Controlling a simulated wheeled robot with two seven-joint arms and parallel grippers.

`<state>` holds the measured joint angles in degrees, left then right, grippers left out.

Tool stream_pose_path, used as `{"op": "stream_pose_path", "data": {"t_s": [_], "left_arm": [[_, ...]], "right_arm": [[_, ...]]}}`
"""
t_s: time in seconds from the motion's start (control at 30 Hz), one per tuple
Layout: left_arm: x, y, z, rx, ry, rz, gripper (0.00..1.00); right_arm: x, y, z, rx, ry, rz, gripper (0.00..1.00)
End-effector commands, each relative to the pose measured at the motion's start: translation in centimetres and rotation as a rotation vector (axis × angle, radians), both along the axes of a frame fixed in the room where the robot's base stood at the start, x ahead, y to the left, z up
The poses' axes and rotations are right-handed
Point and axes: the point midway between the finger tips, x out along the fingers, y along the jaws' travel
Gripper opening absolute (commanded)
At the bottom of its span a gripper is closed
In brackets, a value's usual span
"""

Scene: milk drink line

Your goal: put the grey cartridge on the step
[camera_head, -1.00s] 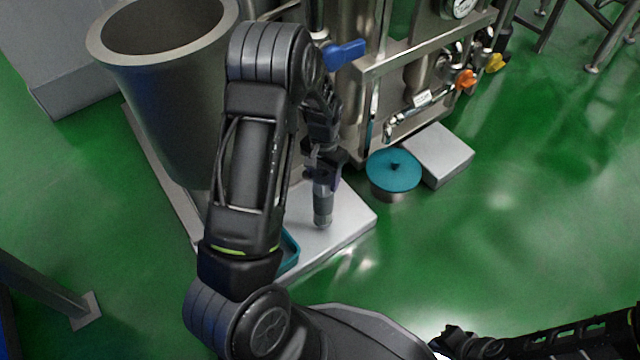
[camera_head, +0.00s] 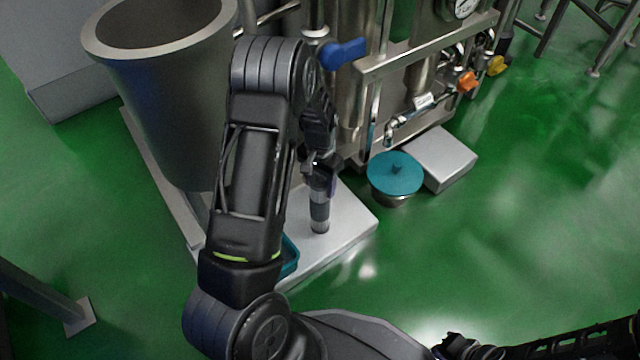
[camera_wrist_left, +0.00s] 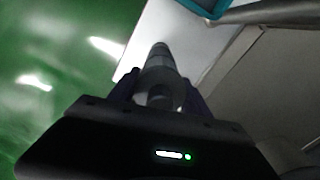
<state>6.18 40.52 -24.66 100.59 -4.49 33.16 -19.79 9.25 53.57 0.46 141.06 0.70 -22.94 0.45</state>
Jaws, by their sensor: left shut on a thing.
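The grey cartridge (camera_head: 320,212) is upright, with a darker band and a narrower lower end. My left gripper (camera_head: 321,178) is shut on its upper part. In the left wrist view the cartridge (camera_wrist_left: 160,68) sits between the two dark fingers (camera_wrist_left: 158,92). Its lower end is over the pale flat platform (camera_head: 345,222); I cannot tell whether it touches. A low light-grey block, which looks like a step (camera_head: 446,158), stands on the floor to the right. My right gripper (camera_head: 462,346) is at the bottom edge, partly cut off, its jaws unclear.
A teal-lidded round pot (camera_head: 395,174) stands between the platform and the block. A steel machine with a blue valve handle (camera_head: 343,53) rises behind. A large grey bucket (camera_head: 165,100) stands at the left. A teal tray (camera_head: 290,255) is partly behind my left arm. Green floor is clear at right.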

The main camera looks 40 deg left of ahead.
Motion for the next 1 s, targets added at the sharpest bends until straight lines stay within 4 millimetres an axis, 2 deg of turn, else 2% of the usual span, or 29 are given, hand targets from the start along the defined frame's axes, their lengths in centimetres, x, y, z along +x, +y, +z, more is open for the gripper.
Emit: {"op": "stream_pose_path", "data": {"t_s": [0.13,0.17,0.4,0.77,0.87,1.0], "left_arm": [[0.0,0.0,-0.4,0.000,0.000,0.000,0.00],[0.0,0.0,-0.3,0.000,0.000,0.000,0.58],[0.0,0.0,-0.3,0.000,0.000,0.000,0.77],[0.0,0.0,0.2,0.000,0.000,0.000,0.78],[0.0,0.0,1.1,0.000,-0.001,0.000,0.78],[0.1,0.0,3.5,0.001,-0.003,-0.001,0.78]], "right_arm": [[0.0,0.0,-0.2,0.000,0.000,0.000,0.00],[0.0,0.0,-0.2,0.000,0.000,0.000,0.00],[0.0,0.0,-0.1,0.000,0.000,0.000,0.00],[0.0,0.0,0.2,0.000,0.001,0.000,0.00],[-0.1,0.0,0.6,0.000,0.002,0.001,0.00],[-0.2,0.0,1.6,0.000,0.004,0.002,0.00]]}}
